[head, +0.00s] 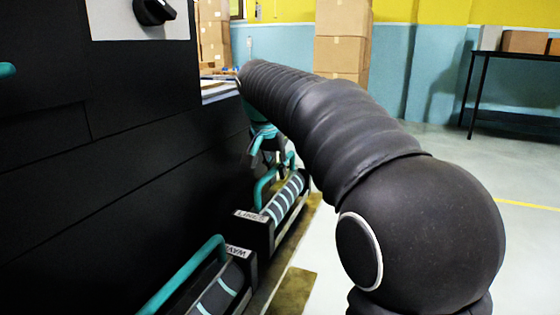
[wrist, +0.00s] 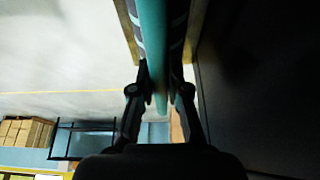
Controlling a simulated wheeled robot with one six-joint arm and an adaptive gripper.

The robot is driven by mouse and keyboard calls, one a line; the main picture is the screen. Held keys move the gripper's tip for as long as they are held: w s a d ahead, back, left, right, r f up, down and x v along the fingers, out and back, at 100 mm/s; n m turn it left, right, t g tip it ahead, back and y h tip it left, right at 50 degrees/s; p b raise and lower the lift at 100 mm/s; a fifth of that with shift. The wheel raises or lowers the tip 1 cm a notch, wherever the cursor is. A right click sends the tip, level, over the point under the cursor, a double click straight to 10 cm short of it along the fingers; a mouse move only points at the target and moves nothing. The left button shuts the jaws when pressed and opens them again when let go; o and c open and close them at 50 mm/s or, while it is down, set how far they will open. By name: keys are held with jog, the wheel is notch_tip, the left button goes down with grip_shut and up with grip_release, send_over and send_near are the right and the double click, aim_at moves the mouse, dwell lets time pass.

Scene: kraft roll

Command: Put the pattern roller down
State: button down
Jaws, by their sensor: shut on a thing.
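A dark pattern roller (head: 286,198) with pale stripes and a teal handle (head: 264,186) is at a black cradle (head: 262,236) with a white label, low beside the black cabinet. My gripper (head: 268,156) is at the handle, partly hidden behind my sleeved arm. In the wrist view my gripper (wrist: 161,96) is shut on the teal handle (wrist: 157,45), with the striped roller (wrist: 140,35) showing behind it. I cannot tell whether the roller rests fully in the cradle or is slightly above it.
A second striped roller (head: 222,290) with a teal handle sits nearer, in a cradle labelled WAVY (head: 238,252). The black cabinet wall (head: 110,180) is close on the left. Wooden ledge pieces (head: 292,292) lie beneath. The floor to the right is open, with a black table (head: 515,118) farther back.

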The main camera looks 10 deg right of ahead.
jog(key=shift+f, duration=0.8)
jog(key=c, duration=1.2)
grip_release()
jog(key=shift+f, duration=0.1)
jog(key=shift+o, duration=0.2)
jog(key=shift+f, duration=0.1)
jog(key=p+v, duration=0.2)
jog(key=v, duration=1.2)
jog(key=shift+d, duration=0.25)
